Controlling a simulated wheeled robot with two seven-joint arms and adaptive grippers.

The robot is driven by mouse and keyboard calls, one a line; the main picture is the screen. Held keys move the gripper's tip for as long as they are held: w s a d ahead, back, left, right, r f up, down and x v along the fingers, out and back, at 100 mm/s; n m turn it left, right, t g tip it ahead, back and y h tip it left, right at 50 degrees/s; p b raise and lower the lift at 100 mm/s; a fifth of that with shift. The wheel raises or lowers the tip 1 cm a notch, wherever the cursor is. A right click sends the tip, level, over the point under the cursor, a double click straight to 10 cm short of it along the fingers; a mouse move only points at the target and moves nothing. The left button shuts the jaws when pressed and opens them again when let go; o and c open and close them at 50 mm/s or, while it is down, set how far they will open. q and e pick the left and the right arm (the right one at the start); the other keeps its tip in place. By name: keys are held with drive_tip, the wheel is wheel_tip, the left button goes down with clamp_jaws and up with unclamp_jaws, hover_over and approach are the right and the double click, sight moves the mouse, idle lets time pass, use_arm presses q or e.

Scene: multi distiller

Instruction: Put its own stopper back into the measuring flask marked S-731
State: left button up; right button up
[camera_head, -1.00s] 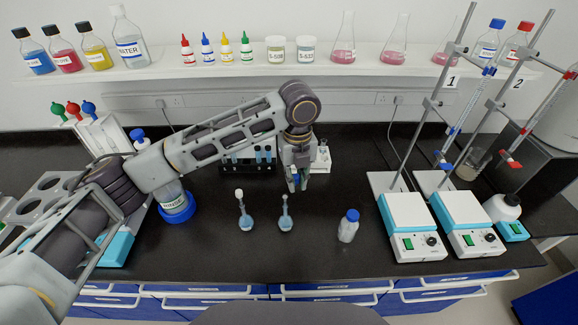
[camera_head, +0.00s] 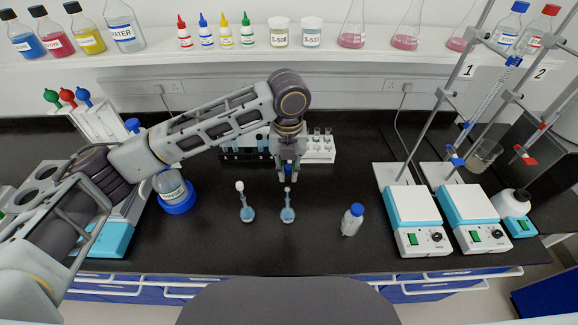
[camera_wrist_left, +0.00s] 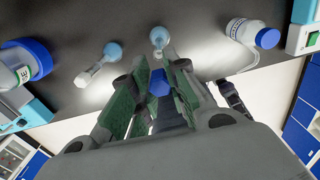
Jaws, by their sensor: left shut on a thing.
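My left gripper (camera_head: 287,178) points down above a small measuring flask (camera_head: 287,214) with pale blue liquid. It is shut on a blue stopper (camera_wrist_left: 158,82), which shows between the green finger pads in the left wrist view. The flask's neck rises to just below the fingertips; in the left wrist view the flask (camera_wrist_left: 160,37) lies just beyond the stopper. I cannot tell whether stopper and neck touch. A second flask (camera_head: 247,214) with a white stopper stands to the left, apart from the gripper. The flask markings are too small to read.
A tube rack (camera_head: 318,149) is behind the gripper. Hotplates (camera_head: 413,212) stand further right. The front bench is clear.

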use_arm(q)
drive_tip(key=shift+a+m, duration=0.1)
drive_tip(key=shift+m, duration=0.5)
drive_tip(key=shift+f, duration=0.1)
drive_tip(key=shift+f+b, duration=2.6)
drive_tip(key=shift+b, duration=0.2)
drive_tip(key=shift+p, duration=1.15)
idle(1.3)
drive_tip(key=shift+f, duration=0.8)
idle(1.2)
